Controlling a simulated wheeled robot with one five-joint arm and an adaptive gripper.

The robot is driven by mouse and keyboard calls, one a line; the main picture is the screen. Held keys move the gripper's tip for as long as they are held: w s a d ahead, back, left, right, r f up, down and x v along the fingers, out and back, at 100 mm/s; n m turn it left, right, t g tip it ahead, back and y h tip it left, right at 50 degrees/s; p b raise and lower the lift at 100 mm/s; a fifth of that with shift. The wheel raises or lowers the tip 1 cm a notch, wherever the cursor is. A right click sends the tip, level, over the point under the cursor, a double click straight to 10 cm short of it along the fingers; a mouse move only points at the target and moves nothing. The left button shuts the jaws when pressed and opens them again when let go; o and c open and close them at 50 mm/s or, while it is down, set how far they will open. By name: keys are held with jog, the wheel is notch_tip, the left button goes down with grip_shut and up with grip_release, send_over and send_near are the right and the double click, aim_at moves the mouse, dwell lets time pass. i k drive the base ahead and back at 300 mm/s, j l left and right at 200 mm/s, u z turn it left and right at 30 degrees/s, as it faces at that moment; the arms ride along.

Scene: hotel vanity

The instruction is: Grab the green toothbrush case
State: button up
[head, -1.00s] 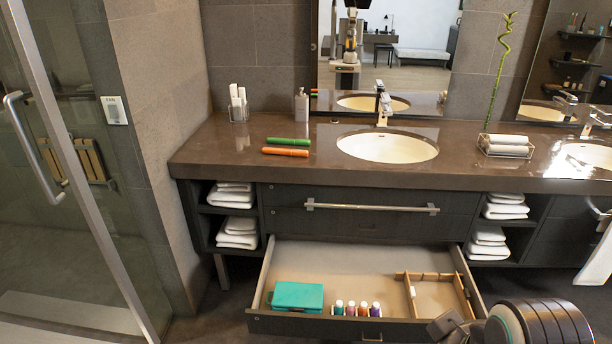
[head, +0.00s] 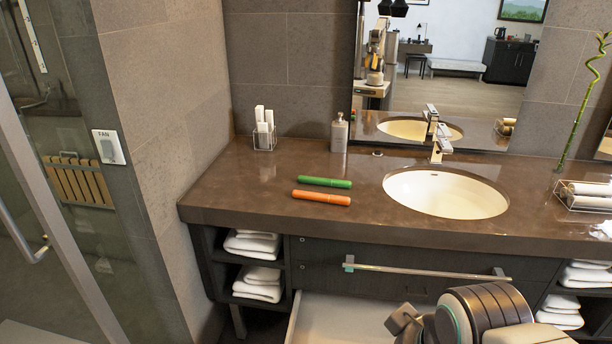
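The green toothbrush case (head: 324,182) lies flat on the brown vanity counter (head: 250,205), left of the sink. An orange case (head: 321,197) lies just in front of it, roughly parallel and a small gap apart. Part of my arm shows at the bottom right, in front of the drawers and below the counter edge. My gripper's fingertips cannot be made out, and nothing touches the green case.
The sink (head: 445,193) is right of the cases. A soap bottle (head: 339,133) and a clear holder (head: 264,136) stand behind them. An open drawer (head: 340,318) sticks out below the counter. A glass door is at left.

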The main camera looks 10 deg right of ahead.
aim_at(333, 182)
jog(key=i+j+z, duration=0.1)
jog(key=i+j, duration=0.35)
jog(key=i+j+z, duration=0.1)
jog(key=i+j, duration=0.35)
jog(key=i+j+z, duration=0.1)
jog(key=i+j, duration=0.3)
jog(key=j, duration=0.15)
jog(key=i+j+z, duration=0.1)
jog(key=i+j, duration=0.3)
jog(key=j, duration=0.15)
